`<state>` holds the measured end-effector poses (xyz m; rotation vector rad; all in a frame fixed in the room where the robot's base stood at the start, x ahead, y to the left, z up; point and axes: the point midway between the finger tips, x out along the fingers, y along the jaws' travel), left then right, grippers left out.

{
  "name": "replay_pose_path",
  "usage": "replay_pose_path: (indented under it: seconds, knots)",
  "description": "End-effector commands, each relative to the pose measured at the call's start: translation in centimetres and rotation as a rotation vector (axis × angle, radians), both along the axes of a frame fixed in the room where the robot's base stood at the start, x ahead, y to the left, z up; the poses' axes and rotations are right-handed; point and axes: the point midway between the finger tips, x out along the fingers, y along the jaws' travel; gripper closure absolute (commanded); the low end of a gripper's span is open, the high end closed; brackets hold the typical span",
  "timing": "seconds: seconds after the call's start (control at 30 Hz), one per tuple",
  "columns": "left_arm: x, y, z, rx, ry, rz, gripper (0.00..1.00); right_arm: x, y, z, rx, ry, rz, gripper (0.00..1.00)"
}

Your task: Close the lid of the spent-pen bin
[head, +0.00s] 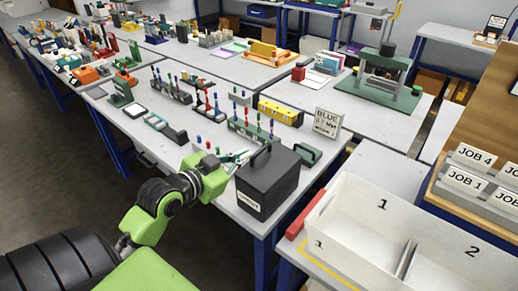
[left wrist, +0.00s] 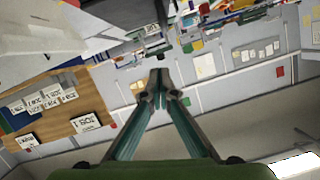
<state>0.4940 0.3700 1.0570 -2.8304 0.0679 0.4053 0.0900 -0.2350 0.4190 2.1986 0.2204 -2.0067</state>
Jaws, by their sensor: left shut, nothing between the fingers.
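The spent-pen bin, a dark grey box (head: 267,188) with a white label on its front, stands near the front corner of the table in the head view. Its dark top looks flat and lies over the box, with a loop handle (head: 261,156) on it; any small gap under the lid cannot be made out. My left gripper (head: 243,156) is shut and empty, just left of the bin's top edge; contact cannot be told. In the left wrist view its teal fingers (left wrist: 158,88) meet at the tips. My right gripper is not in view.
A dark green block (head: 309,153) lies behind the bin to the right. Pen racks (head: 250,127), a yellow case (head: 281,111) and a sign (head: 328,123) stand further back. A white tray (head: 372,206) is at the right. The table front left of my gripper is clear.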

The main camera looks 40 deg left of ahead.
Motion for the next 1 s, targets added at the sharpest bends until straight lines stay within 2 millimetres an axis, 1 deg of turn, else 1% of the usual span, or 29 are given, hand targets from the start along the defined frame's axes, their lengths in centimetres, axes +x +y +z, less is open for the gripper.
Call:
replay_pose_path:
  seconds: [0.03, 0.1, 0.17, 0.27, 0.5, 0.67, 0.7, 0.8, 1.0]
  knots:
    - [0.2, 0.3, 0.9, 0.005, -0.023, 0.000, 1.00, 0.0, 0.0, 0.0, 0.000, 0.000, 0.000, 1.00]
    - [0.5, 0.5, 1.4, 0.008, -0.039, 0.000, 1.00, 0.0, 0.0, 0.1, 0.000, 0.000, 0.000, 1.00]
    - [1.0, 0.6, 1.4, 0.007, -0.041, 0.000, 1.00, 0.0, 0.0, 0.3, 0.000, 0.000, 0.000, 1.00]
    - [2.3, 0.5, 1.2, 0.004, -0.040, 0.002, 1.00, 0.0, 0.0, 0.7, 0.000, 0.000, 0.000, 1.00]
    - [7.3, 0.5, 0.0, 0.003, -0.039, 0.002, 1.00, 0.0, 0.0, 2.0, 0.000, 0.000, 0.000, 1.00]
    - [10.3, 0.4, -0.9, 0.003, -0.037, 0.001, 1.00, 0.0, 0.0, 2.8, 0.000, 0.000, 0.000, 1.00]
    - [10.0, 0.7, -2.1, 0.005, -0.029, 0.001, 1.00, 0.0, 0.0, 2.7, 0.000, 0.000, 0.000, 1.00]
    - [9.9, 1.1, -3.5, 0.006, -0.031, 0.002, 1.00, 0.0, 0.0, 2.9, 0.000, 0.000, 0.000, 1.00]
    - [9.9, 1.5, -4.9, 0.007, -0.034, 0.001, 1.00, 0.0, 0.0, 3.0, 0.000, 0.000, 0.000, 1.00]
